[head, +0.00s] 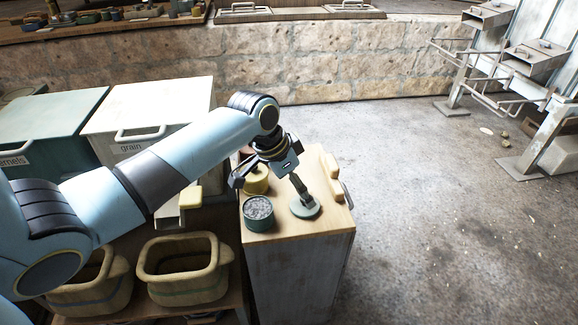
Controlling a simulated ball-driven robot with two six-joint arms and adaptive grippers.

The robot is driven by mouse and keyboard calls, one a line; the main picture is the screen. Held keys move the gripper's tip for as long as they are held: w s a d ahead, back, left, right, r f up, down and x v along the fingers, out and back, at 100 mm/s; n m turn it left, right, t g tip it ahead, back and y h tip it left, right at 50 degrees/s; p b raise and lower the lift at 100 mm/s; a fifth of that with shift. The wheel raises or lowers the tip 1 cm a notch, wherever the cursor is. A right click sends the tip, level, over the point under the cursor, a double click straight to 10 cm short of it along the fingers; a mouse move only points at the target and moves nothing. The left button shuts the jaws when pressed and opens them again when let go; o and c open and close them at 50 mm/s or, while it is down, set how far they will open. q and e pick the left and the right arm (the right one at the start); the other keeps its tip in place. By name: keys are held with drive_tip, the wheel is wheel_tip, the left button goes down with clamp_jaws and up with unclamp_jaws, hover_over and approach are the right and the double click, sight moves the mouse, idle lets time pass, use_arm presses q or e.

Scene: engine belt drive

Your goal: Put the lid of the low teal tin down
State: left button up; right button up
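The low teal tin (258,224) stands open near the front left corner of the wooden cabinet top, with grey, grainy contents showing. Its round teal lid (312,211) is right of the tin, flat and apart from it, at or just above the wood; I cannot tell whether it touches. My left gripper (305,200) reaches down over the lid from the upper left. Its fingers are close together at the lid's middle and appear shut on it; they hide the grip point. My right gripper is not in view.
Pale wooden pieces (336,190) lie along the right edge of the cabinet top (290,236). Basket-like bins (184,268) and labelled boxes (150,104) are left. Floor right is open.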

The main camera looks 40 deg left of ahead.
use_arm(q)
drive_tip(key=p+v, duration=0.1)
drive_tip(key=v, duration=0.4)
drive_tip(key=shift+s+r, duration=0.2)
drive_tip(key=shift+r, duration=0.1)
